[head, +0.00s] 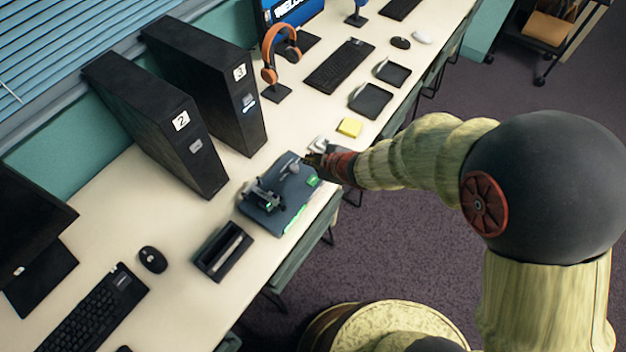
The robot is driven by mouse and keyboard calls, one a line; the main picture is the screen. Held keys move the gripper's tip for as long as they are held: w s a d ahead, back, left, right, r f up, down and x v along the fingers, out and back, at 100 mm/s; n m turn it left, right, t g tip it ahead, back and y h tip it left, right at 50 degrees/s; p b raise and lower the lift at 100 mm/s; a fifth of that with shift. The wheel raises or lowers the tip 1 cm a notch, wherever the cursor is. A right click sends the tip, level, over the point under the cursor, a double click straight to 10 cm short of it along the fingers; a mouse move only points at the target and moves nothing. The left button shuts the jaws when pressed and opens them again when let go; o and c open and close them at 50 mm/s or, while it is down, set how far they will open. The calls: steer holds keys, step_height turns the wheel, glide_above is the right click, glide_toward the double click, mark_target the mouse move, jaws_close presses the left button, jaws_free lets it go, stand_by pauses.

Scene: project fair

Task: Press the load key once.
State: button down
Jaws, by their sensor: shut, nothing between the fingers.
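A dark blue-grey device (272,215) stands on the white table, with a small black mechanism on top and green lit patches along its front edge. A small green lit patch (313,181) is at its right corner, close to my gripper. I cannot tell which part is the load key, as the labels are too small to read. My gripper (308,160) is shut and empty at the device's upper right end. Whether its tips touch the device or hover above it cannot be told. My wrist comes in from the right and hides some of the table there.
A black open tray (222,250) sits left of the device. Black towers marked 2 (165,120) and 3 (225,95) stand behind it. A yellow note pad (349,128) lies beyond my gripper. A mouse (152,259) and a keyboard (95,315) lie at lower left.

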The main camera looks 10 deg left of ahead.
mark_target(311, 182)
steer(key=shift+f+b, duration=3.85)
steer(key=shift+f, duration=0.4)
steer(key=shift+f, duration=0.4)
steer(key=shift+f+b, duration=0.4)
steer(key=shift+b, duration=0.15)
steer(key=shift+r, duration=0.1)
steer(key=shift+r+p, duration=0.75)
steer(key=shift+p, duration=0.1)
steer(key=shift+r, duration=0.1)
step_height(311, 182, up, 5)
steer(key=p, duration=0.5)
